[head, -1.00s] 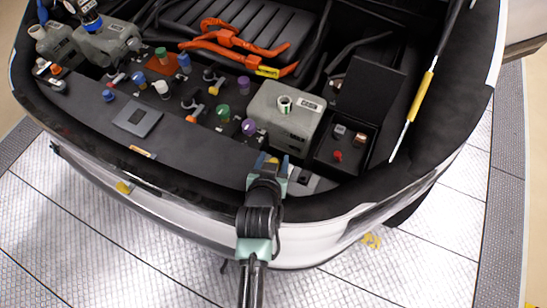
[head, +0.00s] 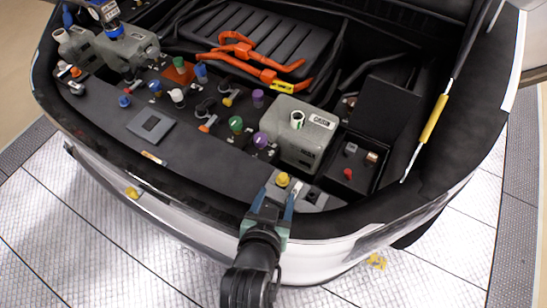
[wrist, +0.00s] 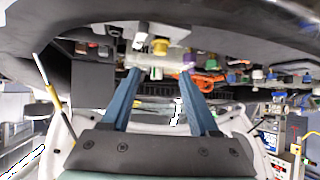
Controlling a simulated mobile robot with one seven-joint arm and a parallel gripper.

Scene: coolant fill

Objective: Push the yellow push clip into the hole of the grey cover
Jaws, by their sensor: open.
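The yellow push clip (head: 283,180) stands at the left part of the light grey cover (head: 312,198), near the front edge of the car's bay. It also shows in the wrist view (wrist: 160,46), above the pale strip of the cover (wrist: 150,61). I cannot tell how deep the clip sits in the hole, as the hole is hidden. My gripper (head: 275,197) is open, its two blue fingers spread just in front of the clip. In the wrist view, the space between the fingertips (wrist: 160,72) is empty and the clip lies beyond it.
A grey tank (head: 296,140) with a white-green neck stands behind the cover. An open black box (head: 345,175) with a red knob is at its right. Several coloured caps and orange hoses (head: 262,72) lie further left and back. The front bumper edge runs below my gripper.

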